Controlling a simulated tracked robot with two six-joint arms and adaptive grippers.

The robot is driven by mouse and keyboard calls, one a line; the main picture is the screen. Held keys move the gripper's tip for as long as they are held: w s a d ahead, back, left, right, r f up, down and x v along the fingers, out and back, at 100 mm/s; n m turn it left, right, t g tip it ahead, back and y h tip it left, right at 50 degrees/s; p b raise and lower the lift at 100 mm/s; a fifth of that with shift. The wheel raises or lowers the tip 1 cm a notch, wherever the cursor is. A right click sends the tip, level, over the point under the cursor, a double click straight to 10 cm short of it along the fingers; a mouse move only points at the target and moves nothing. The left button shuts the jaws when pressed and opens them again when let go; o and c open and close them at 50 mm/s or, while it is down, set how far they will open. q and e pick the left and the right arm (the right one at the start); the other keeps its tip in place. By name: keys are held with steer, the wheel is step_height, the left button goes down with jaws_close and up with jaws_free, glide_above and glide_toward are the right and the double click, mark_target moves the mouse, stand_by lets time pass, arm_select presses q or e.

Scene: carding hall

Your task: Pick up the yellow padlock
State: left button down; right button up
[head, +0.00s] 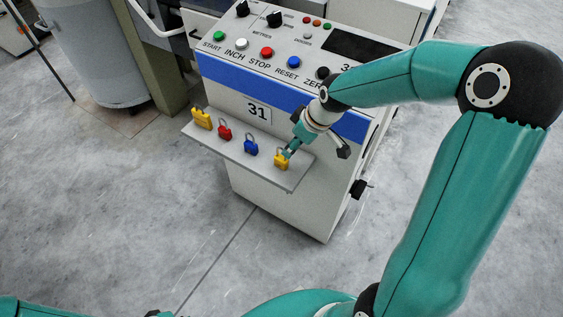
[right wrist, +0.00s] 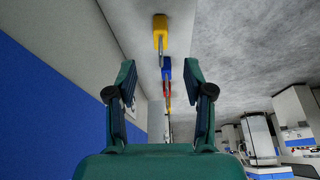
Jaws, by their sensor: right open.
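Two yellow padlocks stand on the small grey shelf (head: 236,153). One yellow padlock (head: 281,162) is at the right end, and the other yellow padlock (head: 201,118) is at the left end. My right gripper (head: 289,153) is at the right-end yellow padlock, its fingers partly covering the shackle. In the right wrist view my right gripper (right wrist: 160,72) is open, with nothing clearly held. The near yellow padlock (right wrist: 160,26) shows there ahead of the gap, its shackle in line with it. Whether a finger touches it I cannot tell. My left gripper is not in view.
Between the yellow padlocks stand a red padlock (head: 224,132) and a blue padlock (head: 250,147). The shelf juts from a machine cabinet (head: 285,200) with a blue band and a button panel (head: 290,45). The floor in front is clear.

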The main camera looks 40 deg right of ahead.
mark_target(281, 157)
steer(key=x, duration=0.5)
steer(key=b+x, duration=0.1)
steer(key=x, duration=0.4)
steer(key=shift+w+a+f, duration=0.15)
steer(key=shift+w+f, duration=0.1)
steer(key=shift+w, duration=0.1)
jaws_close()
